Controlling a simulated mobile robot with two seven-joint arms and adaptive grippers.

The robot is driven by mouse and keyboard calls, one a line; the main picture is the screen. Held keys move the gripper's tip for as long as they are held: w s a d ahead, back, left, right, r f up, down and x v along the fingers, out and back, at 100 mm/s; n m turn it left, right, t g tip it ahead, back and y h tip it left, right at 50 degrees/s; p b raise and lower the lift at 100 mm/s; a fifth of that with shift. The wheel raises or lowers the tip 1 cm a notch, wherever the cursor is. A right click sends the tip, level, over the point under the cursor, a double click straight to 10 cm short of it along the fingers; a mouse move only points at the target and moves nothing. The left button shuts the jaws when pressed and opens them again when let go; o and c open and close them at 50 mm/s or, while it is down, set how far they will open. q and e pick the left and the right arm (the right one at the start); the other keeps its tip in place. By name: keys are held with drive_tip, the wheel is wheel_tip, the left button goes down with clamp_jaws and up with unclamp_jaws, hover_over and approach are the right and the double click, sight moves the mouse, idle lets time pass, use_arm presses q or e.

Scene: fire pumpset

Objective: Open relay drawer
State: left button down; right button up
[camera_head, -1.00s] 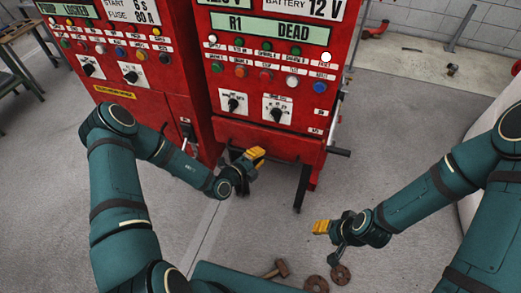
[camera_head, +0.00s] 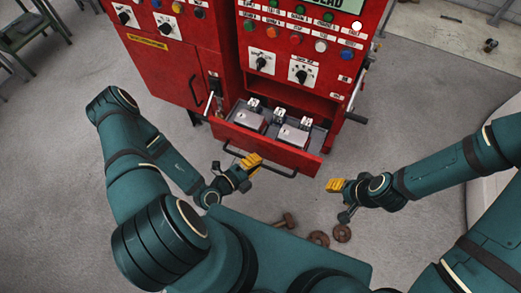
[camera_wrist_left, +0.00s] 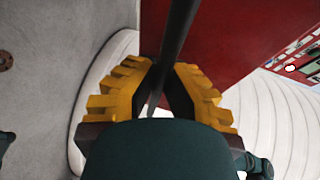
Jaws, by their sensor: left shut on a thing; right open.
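The relay drawer (camera_head: 262,142) is a red drawer low on the right cabinet. It is pulled out and shows a grey inside with relay boxes (camera_head: 291,135) and small white-topped parts. A dark bar handle (camera_head: 274,171) runs along its front. My left gripper (camera_head: 252,160), with yellow fingers, is at the left part of the handle. In the left wrist view the yellow fingers (camera_wrist_left: 155,90) close on the dark handle bar (camera_wrist_left: 175,45), beside the red drawer front (camera_wrist_left: 225,35). My right gripper (camera_head: 335,185) is open and empty, right of the drawer front and apart from it.
The left red cabinet (camera_head: 168,68) stands beside the drawer. A dark bar (camera_head: 355,117) sticks out from the right cabinet's side.

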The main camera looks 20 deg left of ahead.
use_arm(q)
drive_tip(key=shift+s, duration=0.5)
drive_tip(key=c, duration=1)
unclamp_jaws()
drive_tip(key=v, duration=1.2)
drive_tip(key=shift+r, duration=0.1)
